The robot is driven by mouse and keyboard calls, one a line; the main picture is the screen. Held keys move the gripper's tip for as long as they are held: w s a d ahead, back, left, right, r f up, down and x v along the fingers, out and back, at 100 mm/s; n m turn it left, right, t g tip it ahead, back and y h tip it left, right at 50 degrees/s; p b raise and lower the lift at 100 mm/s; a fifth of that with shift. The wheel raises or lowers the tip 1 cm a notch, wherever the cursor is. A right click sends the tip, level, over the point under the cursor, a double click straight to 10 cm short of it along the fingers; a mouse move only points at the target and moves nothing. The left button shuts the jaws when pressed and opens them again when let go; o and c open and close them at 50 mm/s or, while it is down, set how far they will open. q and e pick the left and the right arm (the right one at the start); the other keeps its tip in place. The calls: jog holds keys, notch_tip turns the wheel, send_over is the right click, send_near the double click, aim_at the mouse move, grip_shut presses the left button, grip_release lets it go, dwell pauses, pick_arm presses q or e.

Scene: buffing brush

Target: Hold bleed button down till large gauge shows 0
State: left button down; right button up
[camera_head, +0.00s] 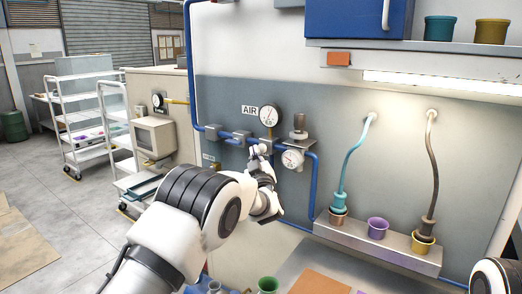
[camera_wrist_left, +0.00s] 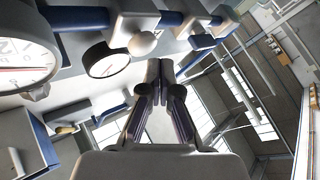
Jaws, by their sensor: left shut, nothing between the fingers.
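The large gauge (camera_head: 269,116) is a white dial on the grey wall panel beside the AIR sign. Its needle reading is too small to tell. In the left wrist view the large gauge (camera_wrist_left: 22,60) is cut off by the left edge and shows a red line. My left gripper (camera_head: 259,150) is shut and empty, just below the large gauge and left of the small gauge (camera_head: 293,159). In the left wrist view the shut fingertips (camera_wrist_left: 166,64) are near a pale round knob (camera_wrist_left: 142,44) on a grey fitting; I cannot tell if they touch, or if this is the bleed button.
A blue pipe (camera_head: 312,190) runs around the gauges. A shelf on the right holds a purple cup (camera_head: 377,227) and two hose-end cups. A white cart (camera_head: 84,125) stands at the left. Part of my right arm shows at lower right.

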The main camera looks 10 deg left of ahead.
pick_arm(q)
jog(key=shift+w+d, duration=0.15)
jog(key=shift+w, duration=0.25)
jog(key=shift+w+d, duration=0.15)
jog(key=shift+w, duration=0.3)
dwell(0.6)
jog(key=shift+s+b, duration=0.1)
jog(key=shift+b, duration=0.2)
dwell(3.2)
jog(key=shift+s+a+b, duration=0.3)
jog(key=shift+s, duration=0.5)
jog(key=s, duration=0.1)
jog(key=s+a+b, duration=0.1)
jog(key=s, duration=0.2)
jog(key=shift+s+a+b, duration=0.35)
jog(key=shift+b, duration=0.05)
